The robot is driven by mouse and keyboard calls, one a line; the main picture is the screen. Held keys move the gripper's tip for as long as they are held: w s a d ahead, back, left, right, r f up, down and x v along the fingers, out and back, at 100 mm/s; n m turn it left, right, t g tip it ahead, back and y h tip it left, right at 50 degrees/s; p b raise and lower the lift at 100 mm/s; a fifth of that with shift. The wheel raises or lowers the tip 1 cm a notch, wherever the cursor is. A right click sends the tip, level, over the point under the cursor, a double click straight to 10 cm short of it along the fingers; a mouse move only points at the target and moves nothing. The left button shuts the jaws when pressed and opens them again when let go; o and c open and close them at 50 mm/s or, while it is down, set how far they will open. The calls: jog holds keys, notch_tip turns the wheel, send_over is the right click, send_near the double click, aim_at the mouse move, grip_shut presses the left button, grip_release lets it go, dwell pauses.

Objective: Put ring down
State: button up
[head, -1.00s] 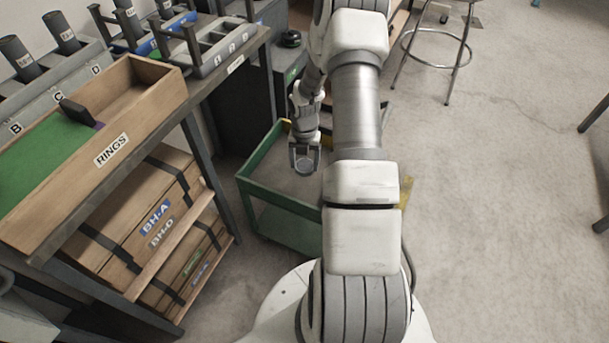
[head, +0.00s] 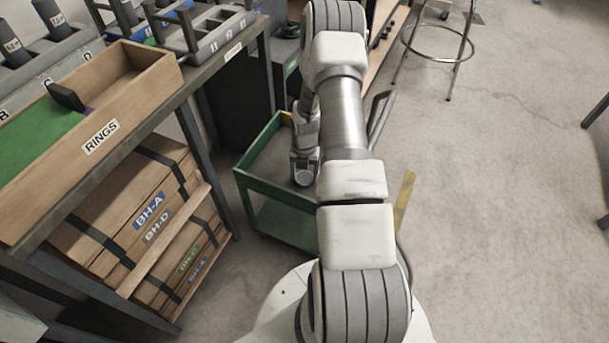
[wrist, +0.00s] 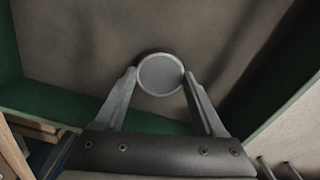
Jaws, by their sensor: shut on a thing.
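The ring (wrist: 161,74) is a round grey piece with a lighter rim, held between the fingertips of my gripper (wrist: 161,82) in the wrist view. Its middle looks grey, and I cannot tell whether I see through it. In the head view my gripper (head: 303,176) points down over the inside of the green cart (head: 280,190). The grey cart floor (wrist: 75,40) lies beyond the ring in the wrist view, and the gap between them is unclear. My arm hides the cart's right part in the head view.
A wooden box labelled RINGS (head: 120,112) stands on the bench at left, with a green panel (head: 38,135) and a dark block (head: 66,96) in it. Wooden cases (head: 150,190) fill the shelf below. A metal stool (head: 436,45) stands back right. The floor at right is open.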

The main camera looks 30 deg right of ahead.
jog(key=shift+f, duration=0.2)
jog(key=o, duration=1.5)
jog(key=shift+o, duration=0.2)
jog(key=shift+r, duration=0.15)
